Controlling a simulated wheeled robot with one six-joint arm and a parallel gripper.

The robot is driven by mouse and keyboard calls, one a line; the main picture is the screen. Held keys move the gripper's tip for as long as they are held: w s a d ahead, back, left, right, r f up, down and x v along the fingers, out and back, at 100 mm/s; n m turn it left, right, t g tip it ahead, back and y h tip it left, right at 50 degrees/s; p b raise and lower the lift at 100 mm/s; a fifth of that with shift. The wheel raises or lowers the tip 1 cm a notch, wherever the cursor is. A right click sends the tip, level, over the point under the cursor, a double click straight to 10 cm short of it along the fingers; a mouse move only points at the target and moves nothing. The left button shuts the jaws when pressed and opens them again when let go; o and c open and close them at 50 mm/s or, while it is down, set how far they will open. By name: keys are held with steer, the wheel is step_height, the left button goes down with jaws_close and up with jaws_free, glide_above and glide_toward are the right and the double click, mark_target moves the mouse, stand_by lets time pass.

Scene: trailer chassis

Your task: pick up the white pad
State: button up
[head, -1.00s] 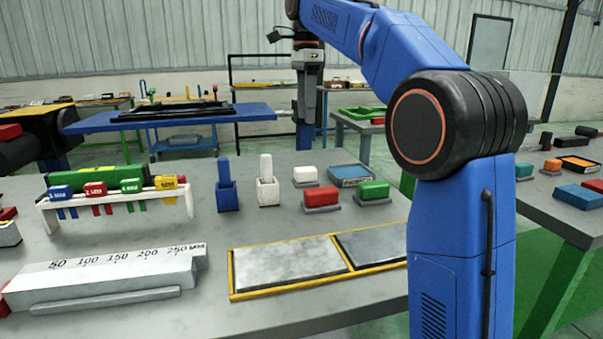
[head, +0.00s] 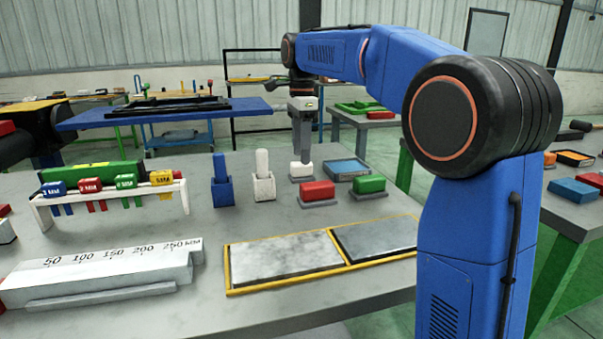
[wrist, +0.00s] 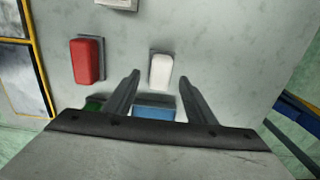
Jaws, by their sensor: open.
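The white pad (head: 301,170) is a small rounded block on a grey base, behind the red pad on the grey table. It also shows in the wrist view (wrist: 160,70), close to the line between my fingertips. My gripper (head: 303,158) points down directly over the white pad, and its lower end overlaps the pad in the head view. In the wrist view my gripper (wrist: 160,77) is open, with one finger on each side of the pad and nothing held. I cannot tell the exact height of the fingertips above the pad.
White (head: 263,187) and blue (head: 222,190) holders stand to the left. A yellow-framed panel (head: 284,257) lies in front. The table right of the pad in the wrist view is clear.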

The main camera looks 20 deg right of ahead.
step_height(320, 180, down, 5)
steer(key=shift+r, duration=0.1)
stand_by(0.3)
steer(key=c, duration=1.2)
steer(key=shift+r, duration=0.1)
step_height(320, 180, up, 10)
steer(key=shift+f, duration=0.1)
steer(key=shift+o, duration=0.9)
